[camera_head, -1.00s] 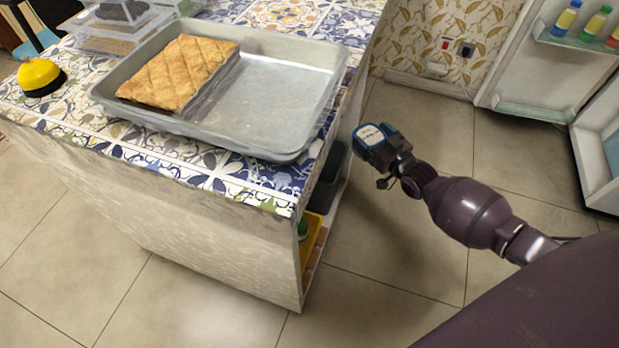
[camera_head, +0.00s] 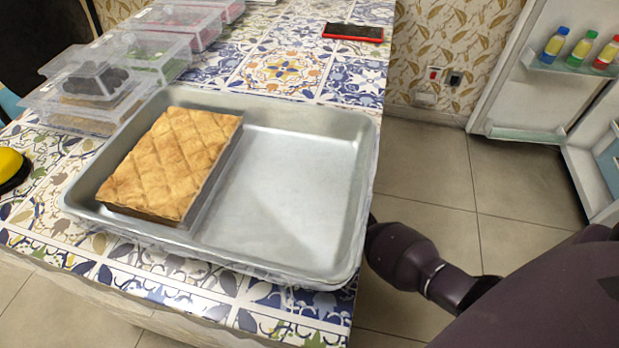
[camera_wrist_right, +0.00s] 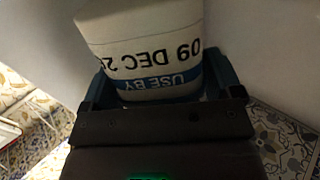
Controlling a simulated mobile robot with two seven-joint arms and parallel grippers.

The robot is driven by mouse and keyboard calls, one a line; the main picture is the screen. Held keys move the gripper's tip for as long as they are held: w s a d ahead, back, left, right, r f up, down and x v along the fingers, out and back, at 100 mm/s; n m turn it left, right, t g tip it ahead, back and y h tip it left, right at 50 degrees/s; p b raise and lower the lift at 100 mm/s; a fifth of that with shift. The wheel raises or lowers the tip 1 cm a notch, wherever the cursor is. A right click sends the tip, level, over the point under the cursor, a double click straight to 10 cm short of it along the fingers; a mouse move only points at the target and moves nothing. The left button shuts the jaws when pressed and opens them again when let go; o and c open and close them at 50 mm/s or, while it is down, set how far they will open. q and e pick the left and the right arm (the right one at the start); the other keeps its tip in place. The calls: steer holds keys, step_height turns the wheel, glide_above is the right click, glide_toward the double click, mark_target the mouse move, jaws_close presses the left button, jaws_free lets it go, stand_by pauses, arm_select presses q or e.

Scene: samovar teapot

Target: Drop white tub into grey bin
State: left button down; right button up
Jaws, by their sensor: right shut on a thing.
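The white tub (camera_wrist_right: 145,45) fills the upper middle of the right wrist view. In the head view only part of my right arm shows, beside the counter's right edge; the gripper and tub are hidden. No grey bin can be made out for sure now. Pale plain surfaces flank the tub in the wrist view; I cannot tell what they are. My left gripper is not in view.
A metal tray (camera_head: 290,190) with a pastry slab (camera_head: 175,165) sits on the tiled counter (camera_head: 60,225). Clear boxes (camera_head: 85,85), a red phone (camera_head: 353,32) and a yellow bell (camera_head: 10,165) are there too. Floor (camera_head: 440,160) is open toward the fridge (camera_head: 545,85).

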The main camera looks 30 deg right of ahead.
steer(key=f, duration=0.1)
steer(key=f+b, duration=0.2)
steer(key=f, duration=0.1)
steer(key=shift+s, duration=0.3)
steer(key=shift+f+b, duration=0.5)
steer(key=shift+b, duration=0.1)
steer(key=shift+w+f+b, duration=0.2)
steer(key=shift+b, duration=0.1)
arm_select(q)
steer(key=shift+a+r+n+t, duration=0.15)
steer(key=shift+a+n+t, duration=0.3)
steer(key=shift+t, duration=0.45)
arm_select(e)
steer(key=shift+w, duration=0.1)
steer(key=o, duration=0.9)
steer(key=shift+c, duration=0.2)
